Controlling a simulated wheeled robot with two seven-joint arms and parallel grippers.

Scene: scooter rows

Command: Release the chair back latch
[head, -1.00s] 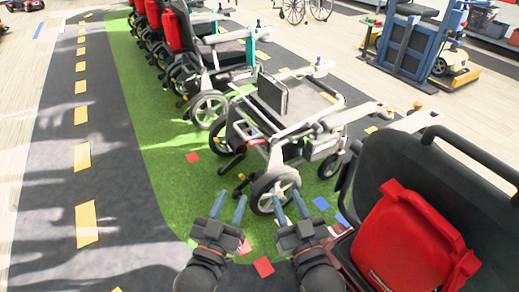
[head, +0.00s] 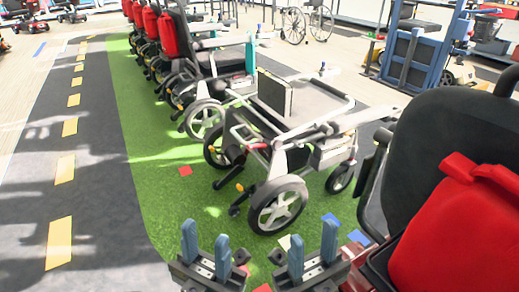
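A white-framed wheeled chair (head: 290,115) stands in the middle of the head view on the green strip. Its dark back or seat panel (head: 273,95) is tilted, and a large grey wheel (head: 277,205) faces me. I cannot make out which small part of it is the back latch. My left gripper (head: 206,246) is open and empty at the bottom, in front of the chair's wheel. My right gripper (head: 312,248) is open and empty to its right. Neither gripper appears to touch the chair.
A black chair with a red bag (head: 462,225) stands close at the right, beside my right gripper. More chairs with red bags (head: 168,35) line up behind. A blue stand (head: 408,60) is at the back right. The dark lane (head: 110,150) at left is clear.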

